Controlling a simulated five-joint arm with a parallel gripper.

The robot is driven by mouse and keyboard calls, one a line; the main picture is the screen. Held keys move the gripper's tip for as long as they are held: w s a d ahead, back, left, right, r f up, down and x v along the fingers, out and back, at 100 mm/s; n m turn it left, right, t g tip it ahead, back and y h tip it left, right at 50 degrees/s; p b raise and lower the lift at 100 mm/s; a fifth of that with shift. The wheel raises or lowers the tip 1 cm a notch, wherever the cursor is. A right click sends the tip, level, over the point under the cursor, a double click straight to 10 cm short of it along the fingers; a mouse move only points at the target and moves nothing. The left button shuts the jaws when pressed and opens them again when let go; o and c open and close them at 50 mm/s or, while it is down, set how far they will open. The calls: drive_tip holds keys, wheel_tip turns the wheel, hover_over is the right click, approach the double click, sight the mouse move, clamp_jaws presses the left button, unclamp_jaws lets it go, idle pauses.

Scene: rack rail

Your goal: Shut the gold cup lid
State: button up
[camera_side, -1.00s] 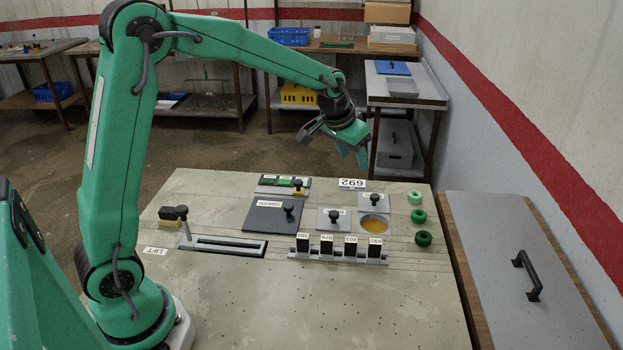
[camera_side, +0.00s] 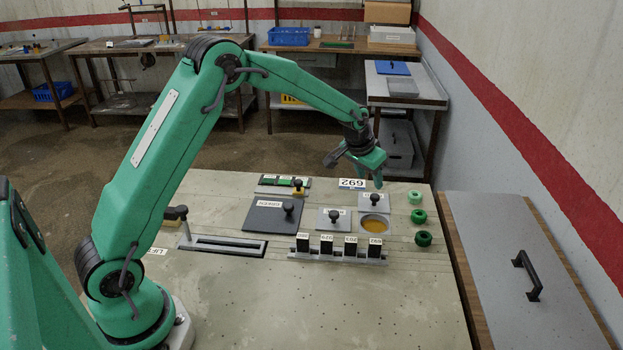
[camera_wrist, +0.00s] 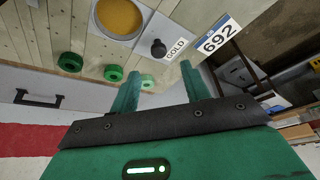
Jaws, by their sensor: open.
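The gold cup (camera_side: 375,226) is a round opening with yellow-gold contents showing, at the right of the board; it is also in the wrist view (camera_wrist: 121,17). Its lid (camera_side: 366,206) is a light grey plate with a black knob, lying flat just behind the uncovered cup. In the wrist view the knob (camera_wrist: 158,48) stands beside a GOLD label (camera_wrist: 176,47). My gripper (camera_side: 371,183) is above and behind the lid, fingers pointing down. In the wrist view the fingers (camera_wrist: 160,70) are apart and empty, with the knob beyond their tips, not between them.
Green rings (camera_side: 423,238) line the board's right edge. A 692 tag (camera_side: 352,184) lies behind the lid. A second grey plate with a knob (camera_side: 333,218), a dark GREEN plate (camera_side: 262,217) and a rack of black blocks (camera_side: 338,258) stand nearby. The front board is clear.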

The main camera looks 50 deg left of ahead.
sight(375, 196)
drive_tip(key=shift+x, duration=3.6)
drive_tip(key=shift+d, duration=0.1)
clamp_jaws()
